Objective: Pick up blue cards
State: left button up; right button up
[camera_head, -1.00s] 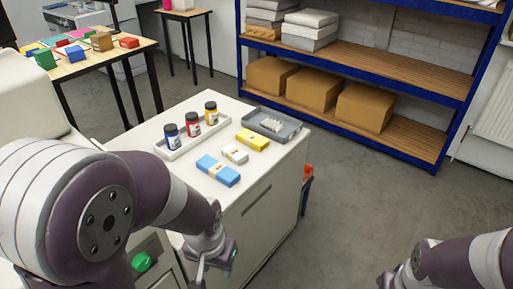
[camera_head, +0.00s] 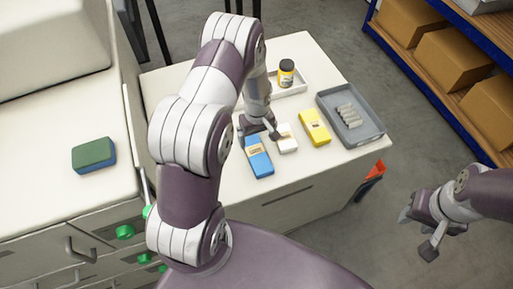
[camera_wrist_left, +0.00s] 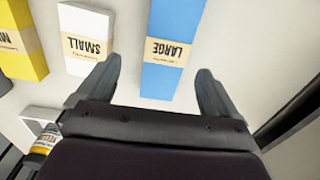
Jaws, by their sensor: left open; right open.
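The blue card pack (camera_head: 258,160) lies flat on the white cabinet top, with a paper band. In the left wrist view the blue pack (camera_wrist_left: 172,30) has a band reading "LARGE". My left gripper (camera_head: 259,131) is open just above the far end of the blue pack. In the wrist view its fingers (camera_wrist_left: 158,80) stand on either side of the pack's line, not closed on it. A white pack (camera_head: 286,139) marked "SMALL" lies right beside it, and a yellow pack (camera_head: 314,127) lies further right. My right gripper (camera_head: 418,232) is open and empty, off the cabinet at right.
A grey tray (camera_head: 374,133) with small pale cylinders stands right of the packs. A white tray (camera_head: 302,84) with a yellow-labelled jar (camera_head: 286,72) is behind; my arm hides part of it. A green and blue block (camera_head: 94,155) lies on the left counter. Shelves with boxes stand at upper right.

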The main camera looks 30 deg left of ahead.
aim_at(255, 149)
pick_arm(q)
jog(key=shift+s+a+f+p, duration=0.1)
jog(key=shift+s+f+p, duration=0.3)
jog(key=shift+f, duration=0.2)
jog(key=shift+s+a+f+p, duration=0.1)
jog(key=shift+s+f+p, duration=0.25)
jog(key=shift+f, duration=0.25)
jog(key=shift+w+f, duration=0.2)
jog(key=shift+f, duration=1)
jog(key=shift+w+d+f, duration=0.1)
jog(key=shift+w+f, duration=0.05)
jog(key=shift+w, duration=0.05)
jog(key=shift+s, duration=0.15)
jog(key=c, duration=1.3)
pick_arm(e)
jog(key=shift+s+a+r, duration=0.1)
jog(key=shift+s+r, duration=0.1)
jog(key=shift+r, duration=0.25)
jog(key=shift+s+r, duration=0.2)
jog(key=shift+r, duration=0.25)
